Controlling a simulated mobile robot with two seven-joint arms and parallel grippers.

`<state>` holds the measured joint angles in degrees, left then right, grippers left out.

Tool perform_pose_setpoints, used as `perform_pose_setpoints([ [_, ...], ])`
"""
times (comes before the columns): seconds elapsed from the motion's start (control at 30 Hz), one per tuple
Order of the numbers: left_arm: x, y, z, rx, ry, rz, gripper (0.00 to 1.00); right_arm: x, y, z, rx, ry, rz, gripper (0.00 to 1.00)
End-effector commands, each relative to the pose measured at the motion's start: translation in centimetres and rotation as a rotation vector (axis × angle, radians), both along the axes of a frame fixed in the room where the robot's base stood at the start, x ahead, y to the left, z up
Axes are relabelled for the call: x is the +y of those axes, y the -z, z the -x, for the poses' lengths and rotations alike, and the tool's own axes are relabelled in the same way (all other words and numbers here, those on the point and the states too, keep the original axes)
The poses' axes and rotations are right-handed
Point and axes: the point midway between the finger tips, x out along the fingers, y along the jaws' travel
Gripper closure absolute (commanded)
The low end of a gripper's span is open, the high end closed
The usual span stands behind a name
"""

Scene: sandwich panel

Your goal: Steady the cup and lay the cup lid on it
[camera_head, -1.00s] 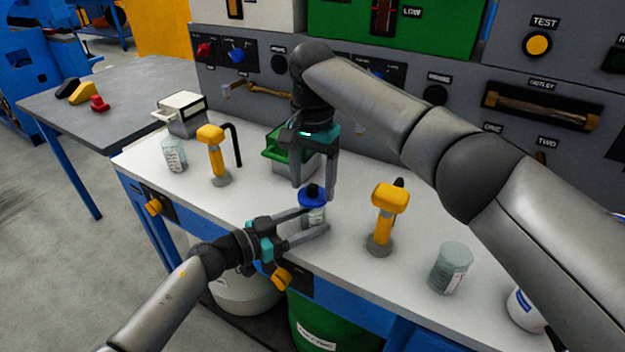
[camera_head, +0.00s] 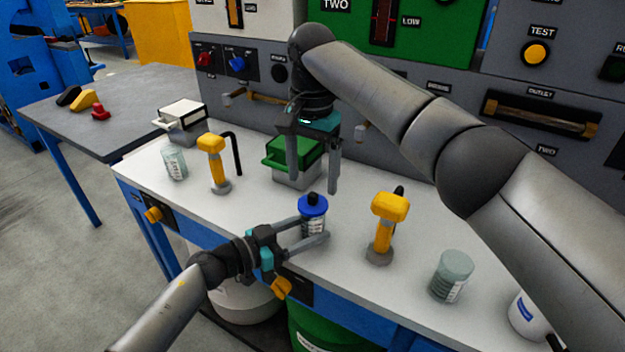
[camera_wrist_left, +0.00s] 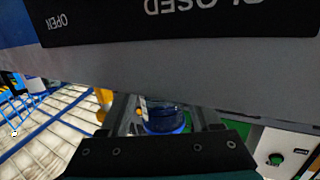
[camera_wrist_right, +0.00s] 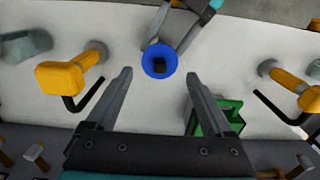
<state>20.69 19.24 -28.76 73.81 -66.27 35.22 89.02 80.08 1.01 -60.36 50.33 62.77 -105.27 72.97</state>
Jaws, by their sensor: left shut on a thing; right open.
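The cup (camera_head: 313,226) stands upright on the white bench with the blue cup lid (camera_head: 313,204) on top; a dark knob rises from the lid's middle. My left gripper (camera_head: 314,230) is shut on the cup from the front, below the lid. In the left wrist view the cup (camera_wrist_left: 163,115) shows between the fingers. My right gripper (camera_head: 312,182) is open and empty, pointing down above and behind the lid. In the right wrist view the lid (camera_wrist_right: 160,61) lies ahead, beyond the open fingertips, touching neither.
Yellow-headed posts (camera_head: 386,220) and (camera_head: 214,160) flank the cup. A green box (camera_head: 295,162) is behind it. Clear jars stand at right (camera_head: 452,275) and far left (camera_head: 174,163). A white tub (camera_head: 527,312) is at the right edge. The bench front edge is close.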

Motion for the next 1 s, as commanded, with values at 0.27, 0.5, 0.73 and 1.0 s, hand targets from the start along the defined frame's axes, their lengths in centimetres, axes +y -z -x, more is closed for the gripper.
perform_pose_setpoints([
  [0.27,0.0,0.0,0.0,0.001,0.000,-0.001,0.54,0.0,-1.8,0.0,-0.001,0.000,0.000,0.14],
  [0.5,0.0,0.0,0.0,0.001,0.000,-0.001,0.54,0.0,-3.0,0.0,0.000,0.001,-0.001,0.14],
  [0.73,0.0,0.0,0.0,0.001,0.000,-0.001,0.54,0.0,-3.3,0.0,0.000,0.001,0.000,0.14],
  [1.0,0.0,0.0,0.0,0.000,0.000,0.000,0.18,0.0,-3.3,0.0,0.000,0.000,0.000,0.14],
])
